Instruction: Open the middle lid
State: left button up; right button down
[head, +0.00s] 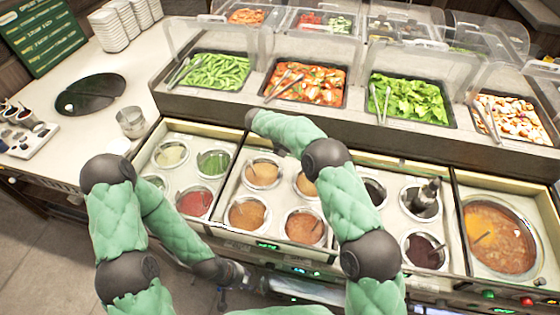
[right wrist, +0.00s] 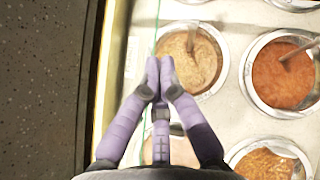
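The middle sauce section (head: 229,205) holds several round wells with brown and orange sauces, some with ladles. Its see-through lid is hard to make out. In the right wrist view a thin green line (right wrist: 156,25), which looks like a clear lid's edge, runs along the front of the wells. My right gripper (right wrist: 160,62) has its purple fingertips together beside a tan sauce well (right wrist: 205,75). Whether it touches the lid edge I cannot tell. In the head view the right gripper is not clearly seen. My left gripper (head: 236,274) is low by the counter front, small and partly blurred.
Trays of green beans (head: 217,70), red vegetables (head: 308,85) and leafy greens (head: 410,97) stand behind with tongs, under clear guards. A large soup well (head: 500,238) is at right. A steel cup (head: 131,122) and plates (head: 108,28) stand left. Floor (right wrist: 45,90) lies in front.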

jog(key=s+a+f+n+t+y, duration=0.25)
jog(key=s+a+n+t, duration=0.35)
jog(key=n, duration=0.9)
jog(key=s+a+f+n+t+y, duration=0.3)
jog(key=a+n+t, duration=0.45)
jog(key=n, duration=0.65)
jog(key=shift+h, duration=0.45)
jog(key=x, duration=0.3)
jog(key=b+x, duration=0.1)
jog(key=x, duration=0.3)
jog(key=r+b+x, duration=0.1)
jog(key=x, duration=0.3)
jog(key=shift+w+d+f, duration=0.1)
jog(key=shift+w+d, duration=0.05)
jog(key=shift+d, duration=0.1)
jog(key=shift+w+d+b, duration=0.2)
jog(key=shift+w+b, duration=0.1)
jog(key=shift+w, duration=0.4)
